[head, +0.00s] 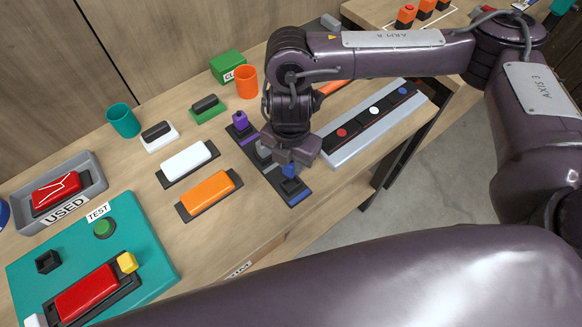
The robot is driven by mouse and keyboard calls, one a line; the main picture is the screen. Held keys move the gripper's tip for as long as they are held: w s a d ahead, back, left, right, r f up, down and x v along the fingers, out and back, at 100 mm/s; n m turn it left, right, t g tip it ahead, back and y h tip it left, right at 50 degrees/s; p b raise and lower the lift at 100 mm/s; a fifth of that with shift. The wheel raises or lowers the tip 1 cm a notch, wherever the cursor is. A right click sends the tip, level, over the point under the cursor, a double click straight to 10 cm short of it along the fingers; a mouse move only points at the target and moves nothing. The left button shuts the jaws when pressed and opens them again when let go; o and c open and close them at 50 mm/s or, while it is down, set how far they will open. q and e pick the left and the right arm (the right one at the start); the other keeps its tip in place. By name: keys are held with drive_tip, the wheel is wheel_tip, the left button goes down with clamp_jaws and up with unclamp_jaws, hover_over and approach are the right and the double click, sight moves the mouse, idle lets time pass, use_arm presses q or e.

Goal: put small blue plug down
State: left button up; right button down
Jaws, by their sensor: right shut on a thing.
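The small blue plug (290,171) is at the tips of my right gripper (289,160), which points down and is shut on it. It is over the near end of a dark strip (270,173) with coloured marks, close above or touching a dark square seat beside a blue mark (300,197). I cannot tell whether the plug is in the seat. A purple plug (240,120) stands at the strip's far end. The gripper hides part of the strip's middle. My left gripper is not in view.
Right of the strip lies a grey panel (345,153) with red, white and blue buttons. Left are an orange block (209,195), a white block (188,160), and a teal test board (150,254). A grey USED tray (92,170) and an orange cup (246,82) stand farther back.

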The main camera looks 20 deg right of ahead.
sight(291, 171)
wheel_tip(291, 171, down, 4)
drive_tip(key=shift+r, duration=0.25)
drive_tip(key=shift+f+b, duration=0.45)
drive_tip(key=shift+b, duration=0.1)
drive_tip(key=c, duration=1.2)
unclamp_jaws()
drive_tip(key=shift+r, duration=0.1)
drive_tip(key=shift+r, duration=0.15)
wheel_tip(291, 171, up, 13)
drive_tip(key=shift+f+p, duration=0.2)
drive_tip(key=shift+p, duration=0.2)
